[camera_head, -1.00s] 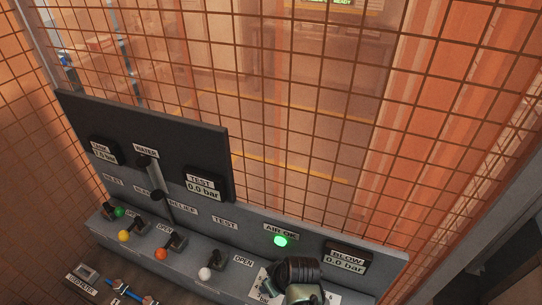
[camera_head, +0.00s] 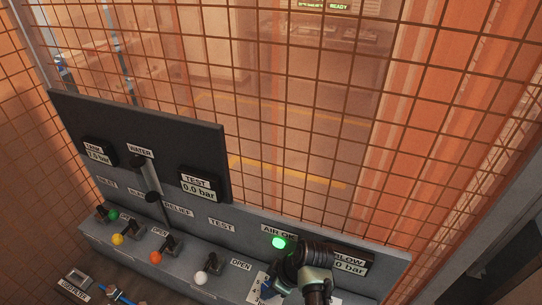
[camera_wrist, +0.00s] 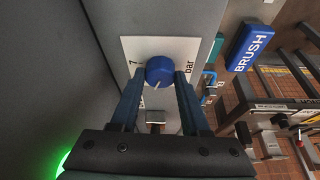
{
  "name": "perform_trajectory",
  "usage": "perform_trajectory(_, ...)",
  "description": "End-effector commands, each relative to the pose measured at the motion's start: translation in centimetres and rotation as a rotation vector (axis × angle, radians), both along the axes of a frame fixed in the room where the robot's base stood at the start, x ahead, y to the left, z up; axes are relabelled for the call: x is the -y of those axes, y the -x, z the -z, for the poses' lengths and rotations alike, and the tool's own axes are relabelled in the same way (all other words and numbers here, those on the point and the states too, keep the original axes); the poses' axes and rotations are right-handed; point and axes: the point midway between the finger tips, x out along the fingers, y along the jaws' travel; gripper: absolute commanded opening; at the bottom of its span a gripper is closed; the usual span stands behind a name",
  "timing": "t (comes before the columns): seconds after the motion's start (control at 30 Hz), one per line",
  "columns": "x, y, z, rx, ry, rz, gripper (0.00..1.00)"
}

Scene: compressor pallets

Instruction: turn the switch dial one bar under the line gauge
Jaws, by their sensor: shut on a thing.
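The switch dial (camera_wrist: 159,70) is a round blue knob with a pale pointer mark, on a white scale plate (camera_wrist: 199,48) lettered "7" and "bar". My gripper (camera_wrist: 159,82) is shut on the dial, one finger on each side. In the head view my arm hides most of the dial, and part of its white plate (camera_head: 256,290) shows beside my gripper (camera_head: 269,290). A gauge at the panel's left (camera_head: 98,153) shows a bar reading; its label and first digit are too blurred to be sure of.
The TEST gauge (camera_head: 197,188) reads 0.0 bar. The BLOW gauge (camera_head: 350,262) is partly behind my arm. The AIR OK lamp (camera_head: 279,242) glows green. Several coloured-knob valve levers line the panel's lower ledge. A mesh fence (camera_head: 300,120) stands behind. A blue BRUSH sign (camera_wrist: 250,47) is at right.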

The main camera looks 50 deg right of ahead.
Motion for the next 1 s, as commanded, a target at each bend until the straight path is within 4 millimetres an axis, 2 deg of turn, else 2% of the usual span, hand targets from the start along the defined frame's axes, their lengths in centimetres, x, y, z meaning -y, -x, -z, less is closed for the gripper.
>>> perform_trajectory(0.27, 0.0, 0.0, 0.0, -0.002, 0.001, 0.0, 0.0)
perform_trajectory(0.3, 0.0, 0.0, 0.0, -0.002, 0.001, 0.0, 0.53)
perform_trajectory(0.43, 0.0, 0.0, 0.0, -0.001, 0.001, 0.0, 0.76)
perform_trajectory(0.77, 0.0, 0.0, -0.1, -0.001, 0.002, 0.002, 0.76)
perform_trajectory(0.87, 0.2, 0.3, -0.7, 0.0, 0.001, 0.002, 0.76)
perform_trajectory(1.0, 0.4, 1.0, -2.4, 0.001, 0.004, 0.002, 0.76)
